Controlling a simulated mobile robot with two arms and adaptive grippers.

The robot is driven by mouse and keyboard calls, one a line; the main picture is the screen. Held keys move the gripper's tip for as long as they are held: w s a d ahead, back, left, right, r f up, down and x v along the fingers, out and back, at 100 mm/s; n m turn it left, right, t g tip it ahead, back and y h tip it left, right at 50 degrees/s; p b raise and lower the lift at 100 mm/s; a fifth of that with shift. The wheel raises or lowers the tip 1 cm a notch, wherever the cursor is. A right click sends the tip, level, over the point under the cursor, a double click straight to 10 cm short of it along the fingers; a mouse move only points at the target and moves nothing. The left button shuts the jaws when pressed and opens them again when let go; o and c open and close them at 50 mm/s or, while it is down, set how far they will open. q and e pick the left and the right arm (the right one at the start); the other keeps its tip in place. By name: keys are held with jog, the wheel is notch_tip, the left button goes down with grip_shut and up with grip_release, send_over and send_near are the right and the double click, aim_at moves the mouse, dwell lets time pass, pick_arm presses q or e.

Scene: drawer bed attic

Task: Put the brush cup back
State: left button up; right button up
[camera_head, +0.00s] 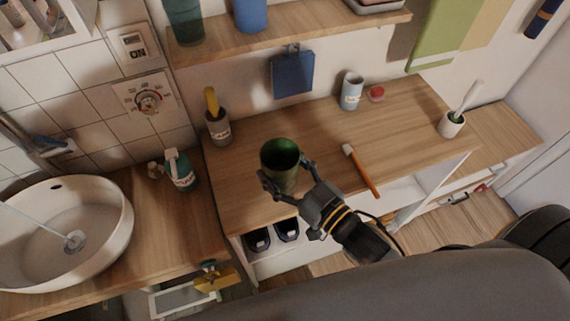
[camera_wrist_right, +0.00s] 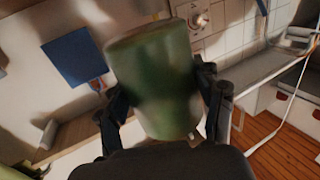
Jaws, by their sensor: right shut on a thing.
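A dark green cup (camera_head: 279,172) is in my right gripper (camera_head: 288,178), mouth up, over the left part of the wooden counter (camera_head: 315,135). In the right wrist view the green cup (camera_wrist_right: 155,80) sits between both fingers of my right gripper (camera_wrist_right: 158,100), which are shut on its sides. I see no brush in it, and I cannot tell whether its base touches the counter. My left gripper is not in view.
A grey cup with a yellow item (camera_head: 217,122), a light blue cup (camera_head: 351,93), a red object (camera_head: 376,94) and a white cup with a brush (camera_head: 452,122) stand on the counter. A shelf (camera_head: 290,32) hangs above. A sink (camera_head: 75,225) and spray bottle (camera_head: 179,170) are left.

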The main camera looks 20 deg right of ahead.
aim_at(284, 160)
jog(key=w+f, duration=0.1)
jog(key=f, duration=0.1)
jog(key=w+d+f, duration=0.1)
jog(key=w, duration=0.1)
jog(key=w+d+f, duration=0.1)
jog(key=w+f, duration=0.1)
jog(key=shift+w+d+f, duration=0.1)
jog(key=shift+f, duration=0.25)
jog(key=f, duration=0.3)
jog(key=shift+w+d, duration=0.15)
jog(key=shift+w, duration=0.15)
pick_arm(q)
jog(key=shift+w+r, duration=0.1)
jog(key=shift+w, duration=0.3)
pick_arm(e)
jog(key=shift+f, duration=0.4)
jog(key=shift+f, duration=0.1)
jog(key=o, duration=1.3)
jog(key=shift+s, duration=0.1)
pick_arm(q)
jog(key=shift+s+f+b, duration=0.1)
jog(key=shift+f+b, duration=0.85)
jog(key=shift+b, duration=0.1)
pick_arm(e)
jog(key=shift+v, duration=5.95)
